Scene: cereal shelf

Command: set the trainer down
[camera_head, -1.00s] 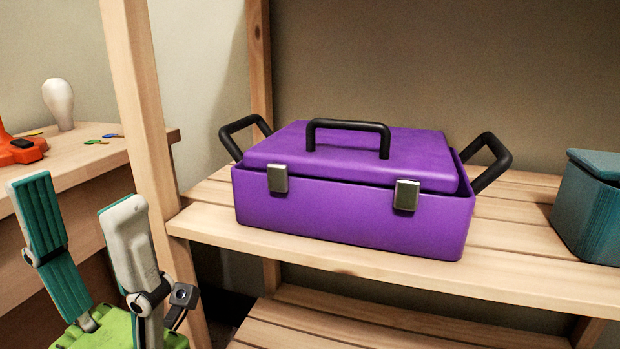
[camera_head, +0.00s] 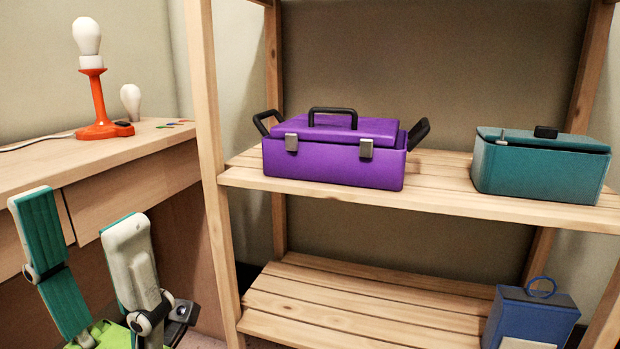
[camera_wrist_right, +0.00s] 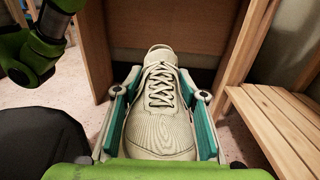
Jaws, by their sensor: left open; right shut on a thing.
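The trainer (camera_wrist_right: 160,104) is a cream lace-up shoe in the right wrist view, with its toe toward the camera. My right gripper (camera_wrist_right: 160,85) is shut on it, one teal-padded finger along each side. The trainer is held in front of a brown panel, and I cannot tell its height above the floor. The trainer and my right gripper are outside the head view. My left gripper (camera_head: 85,215) is at the lower left of the head view, with its fingers apart and nothing between them.
A wooden shelf (camera_head: 350,190) bears a purple toolbox (camera_head: 335,160) and a teal box (camera_head: 541,165). A blue box (camera_head: 530,318) stands on the lower shelf (camera_head: 370,305), whose left and middle are clear. An orange lamp (camera_head: 97,100) stands on the desk (camera_head: 95,165) at left.

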